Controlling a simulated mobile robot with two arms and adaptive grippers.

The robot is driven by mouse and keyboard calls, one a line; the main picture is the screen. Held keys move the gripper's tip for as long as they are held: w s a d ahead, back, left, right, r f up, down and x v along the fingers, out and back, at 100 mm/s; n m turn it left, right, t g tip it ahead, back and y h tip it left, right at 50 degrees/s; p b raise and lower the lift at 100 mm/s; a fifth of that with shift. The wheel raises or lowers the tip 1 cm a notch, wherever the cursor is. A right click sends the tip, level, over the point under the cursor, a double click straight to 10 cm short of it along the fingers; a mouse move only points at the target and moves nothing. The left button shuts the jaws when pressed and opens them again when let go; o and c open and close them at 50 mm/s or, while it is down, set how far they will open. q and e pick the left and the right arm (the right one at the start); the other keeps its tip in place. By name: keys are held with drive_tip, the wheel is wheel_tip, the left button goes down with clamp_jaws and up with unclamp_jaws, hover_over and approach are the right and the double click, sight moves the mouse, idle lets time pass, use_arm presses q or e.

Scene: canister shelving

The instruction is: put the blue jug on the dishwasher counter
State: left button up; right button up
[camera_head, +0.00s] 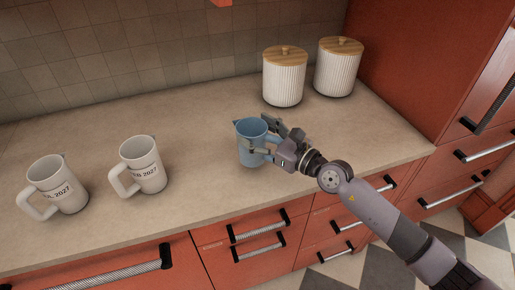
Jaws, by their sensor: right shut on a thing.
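The blue jug (250,155) is upright at or just above the beige counter (190,215), near the counter's front edge. I cannot tell if its base touches the counter. My right gripper (262,138) reaches in from the right and is shut on the jug's right side. Its fingers cover part of the jug there. My left gripper is not in view.
Two white mugs with printed text stand to the left, one nearer the middle (148,172) and one at far left (62,192). Two ribbed white canisters with wooden lids (284,82) (337,72) stand at the back right. Red drawers (245,262) are below the counter.

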sight(263, 146)
wheel_tip(263, 146, down, 4)
drive_tip(key=b, duration=0.2)
drive_tip(key=shift+r+b, duration=0.2)
drive_tip(key=shift+b, duration=0.15)
drive_tip(key=shift+f, duration=0.25)
drive_tip(key=shift+f+b, duration=0.2)
drive_tip(key=shift+b, duration=0.1)
drive_tip(key=o, duration=1.9)
drive_tip(key=shift+o, duration=0.2)
drive_tip(key=shift+s, duration=0.1)
